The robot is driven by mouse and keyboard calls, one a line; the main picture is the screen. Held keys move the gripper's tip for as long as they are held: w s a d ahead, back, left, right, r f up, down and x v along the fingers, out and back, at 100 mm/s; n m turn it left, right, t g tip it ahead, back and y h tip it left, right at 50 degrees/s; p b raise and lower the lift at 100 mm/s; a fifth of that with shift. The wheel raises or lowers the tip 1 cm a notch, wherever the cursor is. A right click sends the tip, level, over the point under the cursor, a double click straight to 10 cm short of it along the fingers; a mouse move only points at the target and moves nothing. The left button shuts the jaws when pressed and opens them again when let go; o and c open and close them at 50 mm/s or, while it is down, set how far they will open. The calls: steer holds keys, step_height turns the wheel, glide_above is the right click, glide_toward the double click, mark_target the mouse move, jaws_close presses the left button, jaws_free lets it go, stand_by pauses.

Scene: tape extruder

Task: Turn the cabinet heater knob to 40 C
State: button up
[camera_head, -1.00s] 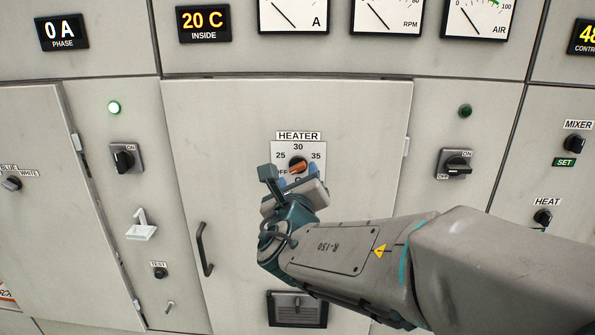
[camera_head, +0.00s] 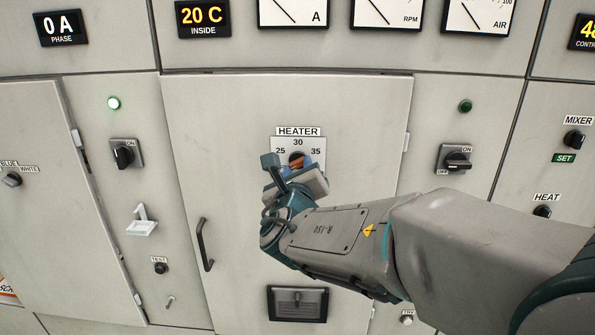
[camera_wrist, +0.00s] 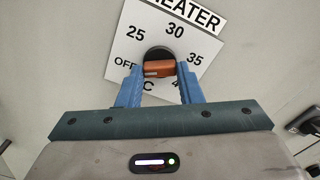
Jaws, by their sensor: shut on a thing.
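The heater knob (camera_wrist: 158,68) has an orange grip on a round black base, in the middle of a white dial plate (camera_wrist: 118,50) marked OFF, 25, 30 and 35. The lower-right mark is partly hidden behind a finger. My gripper (camera_wrist: 159,73) has its two blue fingers on either side of the orange grip and is shut on it. In the head view the knob (camera_head: 303,160) shows just above my gripper (camera_head: 300,169), which covers the lower dial. I cannot tell which mark the knob points to.
The plate is on a grey cabinet door with a black handle (camera_head: 205,245) and a dark latch (camera_head: 298,303). A display (camera_head: 204,18) above reads 20 C INSIDE. Rotary switches stand on the left (camera_head: 124,155) and right (camera_head: 457,161) panels, clear of my gripper.

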steer(key=shift+f+b, duration=0.15)
steer(key=shift+b, duration=0.15)
steer(key=m+b, duration=2.3)
steer(key=b, duration=0.5)
steer(key=shift+a+m, duration=0.1)
steer(key=shift+m, duration=0.2)
steer(key=m+b, duration=0.4)
steer(key=m, duration=0.1)
steer(key=shift+m, duration=0.3)
steer(key=m+b, duration=0.3)
steer(key=m, duration=0.3)
steer(key=m+b, duration=0.1)
steer(key=m, duration=0.2)
steer(key=m+b, duration=0.1)
steer(key=m, duration=0.2)
steer(key=shift+r+m+b, duration=0.2)
steer(key=shift+m+b, duration=0.1)
steer(key=m+b, duration=0.1)
steer(key=m, duration=0.4)
steer(key=shift+m, duration=0.3)
